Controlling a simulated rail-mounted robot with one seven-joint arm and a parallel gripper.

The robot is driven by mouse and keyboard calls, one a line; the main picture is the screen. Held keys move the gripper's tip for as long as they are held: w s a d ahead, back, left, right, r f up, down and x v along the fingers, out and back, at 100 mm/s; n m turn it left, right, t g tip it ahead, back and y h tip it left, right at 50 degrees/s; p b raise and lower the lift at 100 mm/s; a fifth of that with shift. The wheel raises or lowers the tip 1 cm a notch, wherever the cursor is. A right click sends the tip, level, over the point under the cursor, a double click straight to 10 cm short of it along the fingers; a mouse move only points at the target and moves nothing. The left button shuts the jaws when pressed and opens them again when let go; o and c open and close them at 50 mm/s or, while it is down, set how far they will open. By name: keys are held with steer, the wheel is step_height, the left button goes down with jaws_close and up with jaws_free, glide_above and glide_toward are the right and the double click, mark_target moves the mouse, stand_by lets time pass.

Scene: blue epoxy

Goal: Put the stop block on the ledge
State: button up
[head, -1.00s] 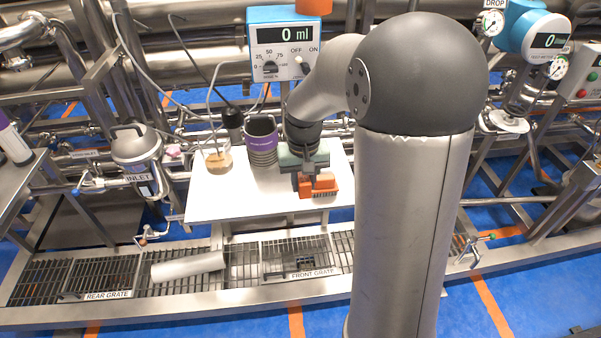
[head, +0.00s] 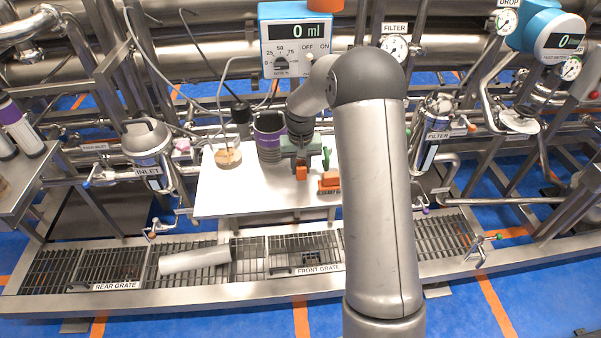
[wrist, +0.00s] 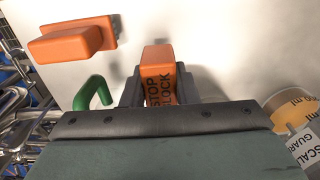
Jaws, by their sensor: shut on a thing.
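The stop block (wrist: 158,78) is orange with dark lettering; it also shows in the head view (head: 301,173). My gripper (wrist: 158,92) is shut on it, one dark finger on each side. In the head view my gripper (head: 300,160) points down over the right part of the white table (head: 230,195). A second orange piece, stepped in shape (head: 329,184), stands just right of the block, apart from it; it is at the upper left of the wrist view (wrist: 75,40). I cannot tell which surface is the ledge, nor whether the block touches the table.
A green hook (wrist: 92,95) is close beside my gripper. A purple-banded cup (head: 269,138) and a beaker (head: 228,157) stand to the left on the table. The table's front left is clear. A grey cylinder (head: 194,261) lies on the grating below.

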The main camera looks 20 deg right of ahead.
mark_target(300, 174)
steer(key=shift+w+f, duration=0.1)
steer(key=shift+f, duration=1.6)
steer(key=shift+f, duration=0.2)
steer(key=o, duration=1)
steer(key=shift+r, duration=0.1)
